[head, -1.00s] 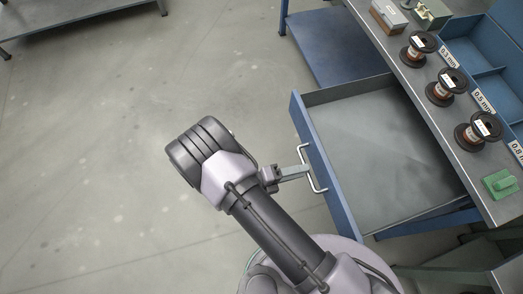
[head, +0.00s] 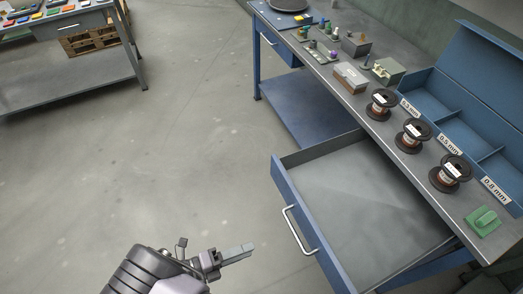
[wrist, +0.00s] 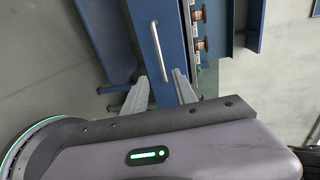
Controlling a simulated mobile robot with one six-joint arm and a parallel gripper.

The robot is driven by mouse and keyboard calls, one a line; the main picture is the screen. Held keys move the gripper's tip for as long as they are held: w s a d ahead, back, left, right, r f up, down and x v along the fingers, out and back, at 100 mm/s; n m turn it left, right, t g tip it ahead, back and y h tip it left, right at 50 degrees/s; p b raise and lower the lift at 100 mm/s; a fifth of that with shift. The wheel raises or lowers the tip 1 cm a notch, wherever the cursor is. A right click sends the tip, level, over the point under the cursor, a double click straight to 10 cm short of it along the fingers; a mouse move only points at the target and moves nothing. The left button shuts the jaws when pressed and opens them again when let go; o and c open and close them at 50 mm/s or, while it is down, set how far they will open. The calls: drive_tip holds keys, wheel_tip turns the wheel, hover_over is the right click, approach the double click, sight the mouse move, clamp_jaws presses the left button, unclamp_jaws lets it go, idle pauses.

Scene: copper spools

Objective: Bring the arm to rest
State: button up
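My gripper (head: 240,253) is off to the left of the drawer handle (head: 299,229), apart from it and holding nothing. In the wrist view my gripper (wrist: 162,85) shows two grey fingers spread with a gap between them, so it is open. The drawer handle (wrist: 160,52) shows beyond the fingertips. The blue drawer (head: 310,229) is pulled out of the workbench, and its visible grey floor is empty. My arm shows only in part at the bottom of the head view.
Three copper spools (head: 382,104) (head: 412,135) (head: 450,173) stand in a row on the bench beside a blue compartment box (head: 428,103). A green block (head: 483,222) lies near the front. Another table (head: 70,78) stands at the far left. The floor between is clear.

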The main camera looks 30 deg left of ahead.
drive_tip(key=w+d+r+m+g+y, duration=0.1)
drive_tip(key=w+d+r+m+g, duration=0.4)
drive_tip(key=r+m, duration=0.5)
drive_tip(key=w+d+r+m+g+y, duration=0.1)
drive_tip(key=w+d+r+m+g, duration=0.4)
drive_tip(key=r+m, duration=0.45)
drive_tip(key=s+d+r+m+t+y, duration=0.1)
drive_tip(key=d+r+m+y, duration=0.3)
drive_tip(key=d+r+m, duration=0.4)
drive_tip(key=s+d+r+m+t+y+b, duration=0.1)
drive_tip(key=d+r+m+y, duration=0.4)
drive_tip(key=m, duration=1.8)
drive_tip(key=s+d+r+t, duration=0.1)
drive_tip(key=d+r, duration=0.3)
drive_tip(key=shift+t+y, duration=0.3)
